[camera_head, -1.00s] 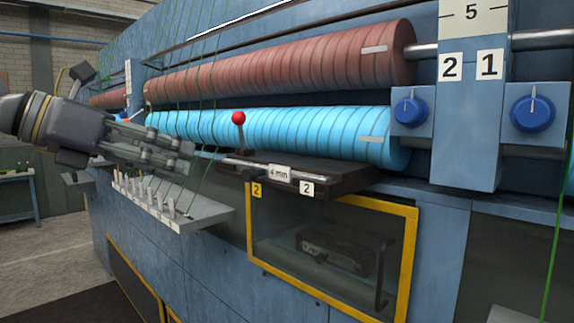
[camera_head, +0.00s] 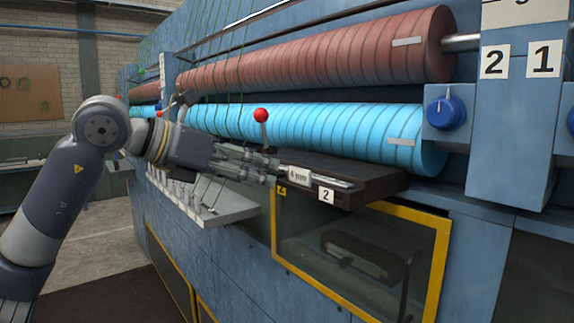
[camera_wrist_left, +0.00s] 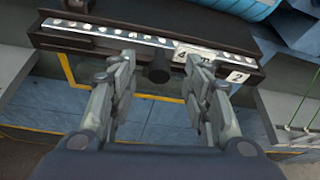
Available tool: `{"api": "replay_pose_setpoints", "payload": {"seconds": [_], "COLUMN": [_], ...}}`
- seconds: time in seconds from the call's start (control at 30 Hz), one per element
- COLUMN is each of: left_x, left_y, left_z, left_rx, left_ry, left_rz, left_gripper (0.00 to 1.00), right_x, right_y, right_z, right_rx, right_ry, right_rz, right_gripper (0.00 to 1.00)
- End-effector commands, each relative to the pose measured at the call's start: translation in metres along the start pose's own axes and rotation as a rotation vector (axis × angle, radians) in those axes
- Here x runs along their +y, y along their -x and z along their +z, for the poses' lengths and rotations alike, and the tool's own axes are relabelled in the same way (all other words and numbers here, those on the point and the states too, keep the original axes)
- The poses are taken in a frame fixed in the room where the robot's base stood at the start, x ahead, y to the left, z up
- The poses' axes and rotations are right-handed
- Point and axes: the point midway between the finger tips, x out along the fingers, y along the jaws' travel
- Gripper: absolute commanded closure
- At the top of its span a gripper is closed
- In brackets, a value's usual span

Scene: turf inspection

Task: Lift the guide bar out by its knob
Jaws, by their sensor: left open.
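The guide bar is a silver bar (camera_head: 328,182) with a white "4 mm" tag, lying in a dark holder (camera_head: 372,188) on the blue machine's front. In the left wrist view the bar (camera_wrist_left: 105,32) runs along the holder, and a dark round knob (camera_wrist_left: 157,72) sticks out from it. My left gripper (camera_head: 273,172) is in front of the bar's left part and hides it in the head view. In the left wrist view the left gripper (camera_wrist_left: 160,78) is open, with the knob between its fingertips and a gap on both sides. My right gripper is not in view.
A red-ball lever (camera_head: 261,115) stands just behind the gripper. Blue (camera_head: 340,130) and red-brown (camera_head: 330,60) rollers lie behind the holder. A grey ledge with several pegs (camera_head: 225,210) is at left. A yellow-framed window (camera_head: 440,260) is below.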

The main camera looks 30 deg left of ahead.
Motion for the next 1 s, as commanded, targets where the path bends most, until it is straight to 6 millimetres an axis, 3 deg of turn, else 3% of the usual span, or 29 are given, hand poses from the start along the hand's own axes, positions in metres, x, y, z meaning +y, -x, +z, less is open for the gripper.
{"api": "replay_pose_setpoints", "payload": {"seconds": [0.17,0.4,0.6,1.0], "left_x": [-0.001,0.0,0.0,-0.001], "left_y": [-0.016,-0.017,-0.017,-0.016], "left_z": [0.002,0.001,0.001,0.004], "left_rx": [-0.002,-0.003,-0.003,-0.007], "left_ry": [-0.001,-0.001,-0.001,0.0], "left_rz": [-0.001,0.0,0.0,-0.001], "left_gripper": [0.55,0.57,1.0,1.0], "right_x": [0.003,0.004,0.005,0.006], "right_y": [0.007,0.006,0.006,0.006], "right_z": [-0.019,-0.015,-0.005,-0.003], "right_rx": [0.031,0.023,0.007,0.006], "right_ry": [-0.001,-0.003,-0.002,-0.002], "right_rz": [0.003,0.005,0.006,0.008], "right_gripper": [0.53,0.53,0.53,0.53]}}
